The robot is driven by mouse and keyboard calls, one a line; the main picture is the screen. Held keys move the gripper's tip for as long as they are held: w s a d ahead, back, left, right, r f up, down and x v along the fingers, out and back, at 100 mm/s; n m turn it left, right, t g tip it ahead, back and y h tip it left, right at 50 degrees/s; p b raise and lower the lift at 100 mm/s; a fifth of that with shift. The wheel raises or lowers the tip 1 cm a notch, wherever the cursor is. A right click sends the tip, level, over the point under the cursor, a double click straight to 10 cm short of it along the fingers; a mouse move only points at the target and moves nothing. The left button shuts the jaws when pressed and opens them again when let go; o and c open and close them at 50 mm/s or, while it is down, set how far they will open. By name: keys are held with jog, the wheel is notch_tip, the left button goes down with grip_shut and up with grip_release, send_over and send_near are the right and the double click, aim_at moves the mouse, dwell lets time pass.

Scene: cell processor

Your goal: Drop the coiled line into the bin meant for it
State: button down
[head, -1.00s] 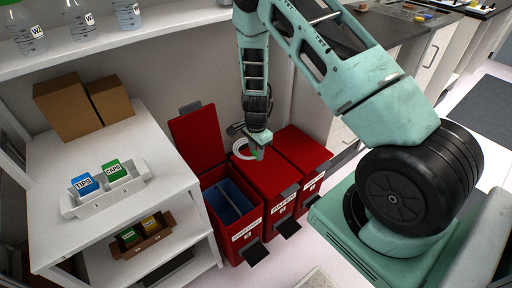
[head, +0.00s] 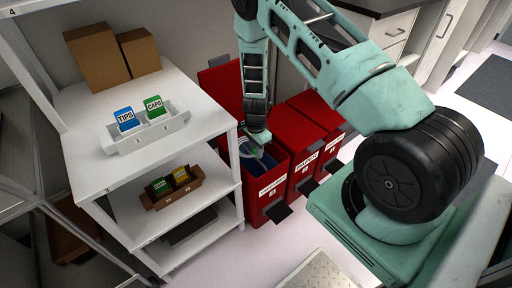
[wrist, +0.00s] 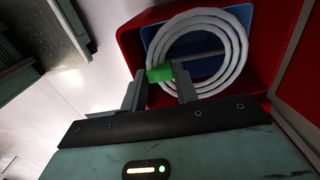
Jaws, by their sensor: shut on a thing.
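The coiled line is a white coil (wrist: 236,45) of several loops with a green clip (wrist: 168,72). My gripper (wrist: 160,82) is shut on the green clip, and the coil extends past the fingers. In the head view the coil (head: 246,149) hangs below my gripper (head: 258,141) at the mouth of the leftmost red bin (head: 266,196). That bin's lid stands open, and its inside looks blue. In the wrist view the coil lies within the outline of the bin's red rim (wrist: 126,50). How deep it hangs cannot be told. The front label is too small to read surely.
Two more red bins stand to the right with lids shut; the middle one (head: 302,165) seems labelled PAPER. A white shelf unit (head: 88,165) stands close on the left, holding a white tray (head: 150,140) with TIPS and CAPS boxes. Open floor lies in front.

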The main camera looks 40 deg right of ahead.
dwell(0.4)
jog(key=c, duration=1)
grip_release()
